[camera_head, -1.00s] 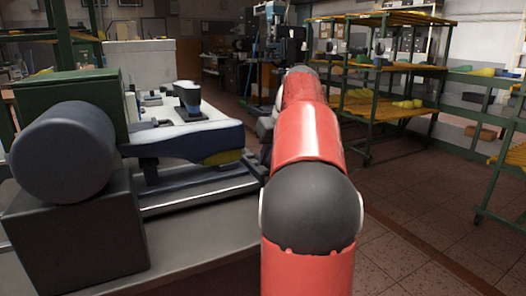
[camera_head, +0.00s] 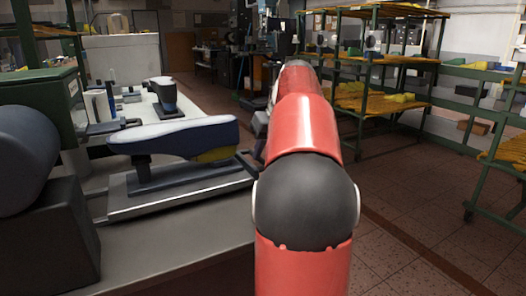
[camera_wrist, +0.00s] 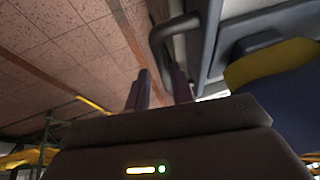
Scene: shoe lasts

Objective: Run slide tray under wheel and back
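The wheel is a dark grey-blue cylinder (camera_head: 22,158) at the left edge of the head view, partly cut off. The slide tray (camera_head: 170,183) is a dark plate on a metal rail, right of the wheel. A blue-grey and yellow shoe last (camera_head: 185,137) stands on it, clear of the wheel. In the wrist view the last's yellow part (camera_wrist: 270,62) shows at right. A grey bent handle (camera_wrist: 158,40) comes down to my gripper (camera_wrist: 160,88), whose two fingers stand on either side of its end and look closed on it. My red arm hides the gripper in the head view.
Another dark last (camera_head: 161,92) stands farther back on the bench. The wheel's dark block (camera_head: 45,245) sits at the front left. Green racks with yellow shelves (camera_head: 380,103) stand at the right, with open tiled floor (camera_head: 410,200) before them.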

